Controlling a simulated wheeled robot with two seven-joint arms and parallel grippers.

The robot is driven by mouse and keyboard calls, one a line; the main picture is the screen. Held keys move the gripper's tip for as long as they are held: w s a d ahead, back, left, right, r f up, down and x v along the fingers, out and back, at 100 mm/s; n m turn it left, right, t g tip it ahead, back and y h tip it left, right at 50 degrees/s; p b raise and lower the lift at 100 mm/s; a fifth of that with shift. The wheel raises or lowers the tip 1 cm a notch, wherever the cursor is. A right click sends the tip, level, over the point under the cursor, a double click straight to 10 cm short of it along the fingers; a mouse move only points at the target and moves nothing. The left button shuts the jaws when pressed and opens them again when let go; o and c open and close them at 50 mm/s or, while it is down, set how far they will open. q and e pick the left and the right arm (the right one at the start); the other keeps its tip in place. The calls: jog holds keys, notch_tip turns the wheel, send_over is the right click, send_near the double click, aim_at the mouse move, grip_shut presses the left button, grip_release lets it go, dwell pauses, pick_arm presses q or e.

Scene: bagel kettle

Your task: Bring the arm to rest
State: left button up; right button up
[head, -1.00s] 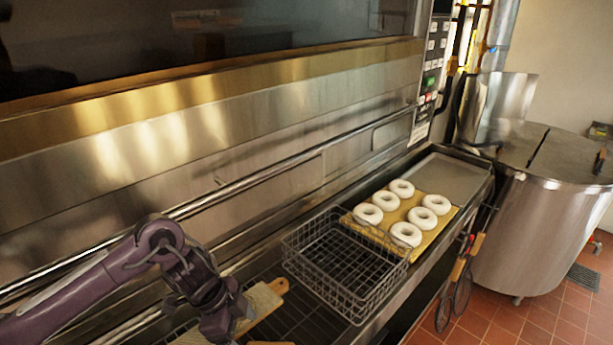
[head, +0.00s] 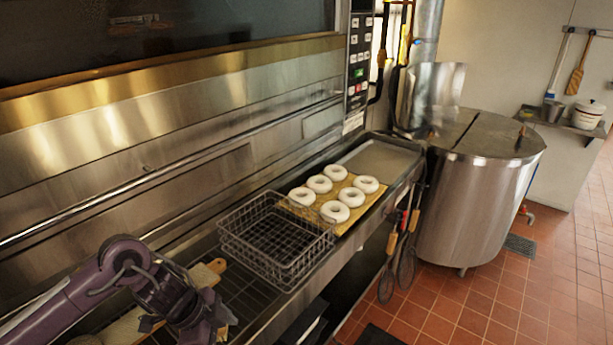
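My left arm comes in from the lower left. Its gripper (head: 205,325) is low in the head view, over the near end of the counter beside a wooden board (head: 207,272). The fingers are partly hidden by the wrist, so I cannot tell whether they are open or shut. My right gripper is not in view. Several pale bagels (head: 335,211) lie on a yellow board (head: 362,208) behind the basket.
A metal tray (head: 380,160) lies at the counter's far end. A large steel kettle (head: 475,200) with a closed lid stands beyond it. Utensils (head: 407,250) hang from the counter's front edge. A wall shelf (head: 560,123) holds a pot.

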pick_arm(q)
jog(key=d+r+n+t+h, duration=0.2)
jog(key=d+t, duration=0.4)
jog(key=d, duration=0.7)
jog(key=s+a+f+n+g+y, duration=0.2)
jog(key=s+a+n+y, duration=0.1)
jog(key=s+a+n, duration=0.5)
jog(key=s+a+f+n+g+y, duration=0.25)
jog(key=s+a+n, duration=0.3)
jog(key=a, duration=0.35)
notch_tip(320, 180, down, 34)
jog(key=s+b, duration=0.3)
jog(key=b, duration=0.1)
jog(key=s+a+f+b, duration=0.1)
jog(key=s+f, duration=0.8)
jog(key=f, duration=0.1)
jog(key=s+a+f+g+y+b, duration=0.1)
jog(key=s+a+f+b, duration=0.1)
jog(key=s+f, duration=0.7)
jog(key=shift+s+a+f+m+b, duration=0.35)
jog(key=shift+f+m, duration=0.1)
jog(key=shift+f, duration=0.5)
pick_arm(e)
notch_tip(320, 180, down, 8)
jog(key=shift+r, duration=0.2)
